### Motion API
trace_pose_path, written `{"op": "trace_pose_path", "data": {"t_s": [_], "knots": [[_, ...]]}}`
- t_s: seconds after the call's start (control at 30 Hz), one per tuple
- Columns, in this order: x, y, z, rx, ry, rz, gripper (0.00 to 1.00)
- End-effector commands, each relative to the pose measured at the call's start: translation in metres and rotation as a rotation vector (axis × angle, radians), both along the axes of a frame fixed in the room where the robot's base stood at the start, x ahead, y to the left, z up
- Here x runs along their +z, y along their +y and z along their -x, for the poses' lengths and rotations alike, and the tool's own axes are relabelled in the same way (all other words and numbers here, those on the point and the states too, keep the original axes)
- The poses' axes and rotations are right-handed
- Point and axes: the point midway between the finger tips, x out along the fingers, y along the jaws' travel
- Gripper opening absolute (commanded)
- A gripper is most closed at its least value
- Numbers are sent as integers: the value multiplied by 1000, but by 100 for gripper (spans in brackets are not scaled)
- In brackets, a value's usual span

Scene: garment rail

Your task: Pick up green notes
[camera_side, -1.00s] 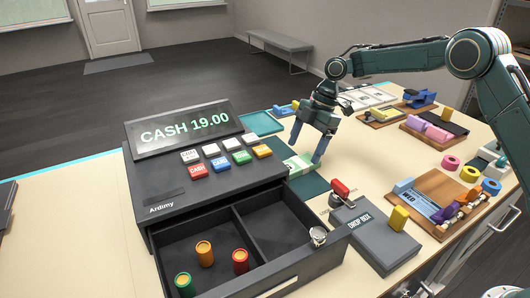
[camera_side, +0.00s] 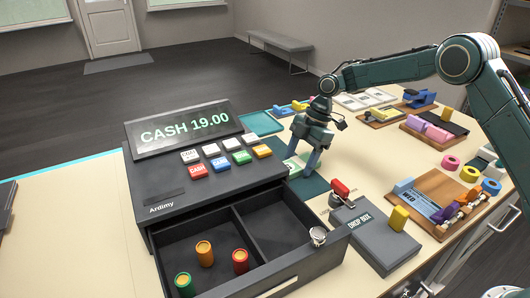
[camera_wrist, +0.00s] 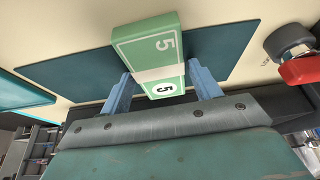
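The green notes (camera_wrist: 150,42) are a banded bundle marked 5, lying on a dark teal mat (camera_wrist: 222,50). In the side view the notes (camera_side: 291,166) show only partly, behind my gripper (camera_side: 303,168). My gripper is pointed down over them. In the wrist view its two blue fingers (camera_wrist: 162,80) stand on either side of the near end of the bundle, with small gaps showing. The gripper looks open, with the notes between its fingers but not clamped.
The cash register (camera_side: 205,165) stands left of my gripper, its open drawer (camera_side: 262,283) holding coin-like rolls. A grey drop box (camera_side: 375,240) and a red-handled stamp (camera_side: 340,190) are to the front right. Wooden trays (camera_side: 440,190) with coloured items are further right.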

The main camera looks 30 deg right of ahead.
Motion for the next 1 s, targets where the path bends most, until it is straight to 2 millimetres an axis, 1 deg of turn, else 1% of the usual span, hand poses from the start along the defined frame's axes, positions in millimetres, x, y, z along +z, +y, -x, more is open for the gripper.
{"op": "trace_pose_path", "data": {"t_s": [0.03, 0.13, 0.17, 0.47, 0.63, 0.77, 1.0], "knots": [[0, 0, 0, 0, 0, 0, 53], [0, 0, 0, 0, 0, 0, 33], [0, 0, 0, 0, 0, 0, 30], [2, 0, 0, 1, -1, 0, 29], [10, 0, -1, 1, -3, -1, 29], [24, 0, -1, 1, -5, 0, 29], [61, 0, -1, 0, -5, -1, 29]]}}
